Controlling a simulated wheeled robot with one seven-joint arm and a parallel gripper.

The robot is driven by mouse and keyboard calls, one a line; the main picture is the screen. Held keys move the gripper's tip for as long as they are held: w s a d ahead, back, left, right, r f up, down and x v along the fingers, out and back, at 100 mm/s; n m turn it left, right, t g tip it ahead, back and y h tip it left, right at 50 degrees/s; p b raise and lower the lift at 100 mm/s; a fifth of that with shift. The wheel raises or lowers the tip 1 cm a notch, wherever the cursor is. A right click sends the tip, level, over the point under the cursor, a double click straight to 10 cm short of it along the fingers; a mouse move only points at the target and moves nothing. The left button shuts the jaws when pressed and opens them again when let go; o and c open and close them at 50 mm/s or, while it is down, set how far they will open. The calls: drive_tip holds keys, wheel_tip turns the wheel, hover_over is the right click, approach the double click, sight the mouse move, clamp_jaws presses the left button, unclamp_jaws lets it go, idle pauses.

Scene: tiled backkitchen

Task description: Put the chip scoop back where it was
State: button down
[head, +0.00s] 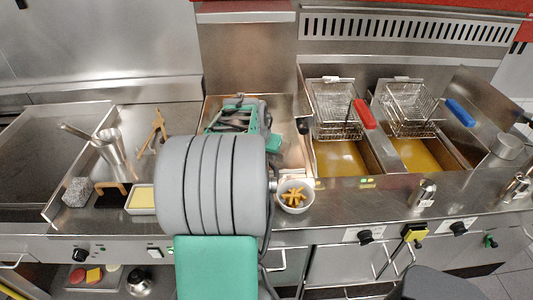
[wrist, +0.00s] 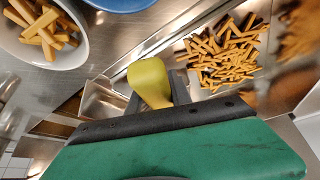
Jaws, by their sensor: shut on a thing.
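The chip scoop shows in the wrist view by its rounded olive-yellow handle (wrist: 150,80), which stands between my gripper's dark fingers. My gripper (wrist: 160,98) is shut on this handle. A bright metal piece beside the fingers may be part of the scoop; I cannot tell for sure. Loose chips (wrist: 222,55) lie in the steel chip bay just beyond the gripper. In the head view my gripper (head: 240,112) is over the chip bay (head: 290,148), left of the fryers. My arm hides much of the bay, and I cannot make out the scoop there.
A white bowl of chips (head: 294,196) stands on the front ledge, right of my arm. Two fryer baskets with a red handle (head: 365,114) and a blue handle (head: 459,110) rest over the oil. Left are a metal cup (head: 115,150), wooden tongs (head: 155,130) and a yellow-filled tray (head: 141,199).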

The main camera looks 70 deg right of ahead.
drive_tip(key=shift+f+b, duration=0.55)
drive_tip(key=shift+b, duration=0.05)
drive_tip(key=c, duration=1.2)
unclamp_jaws()
drive_tip(key=shift+o, duration=0.2)
drive_tip(key=shift+r, duration=0.1)
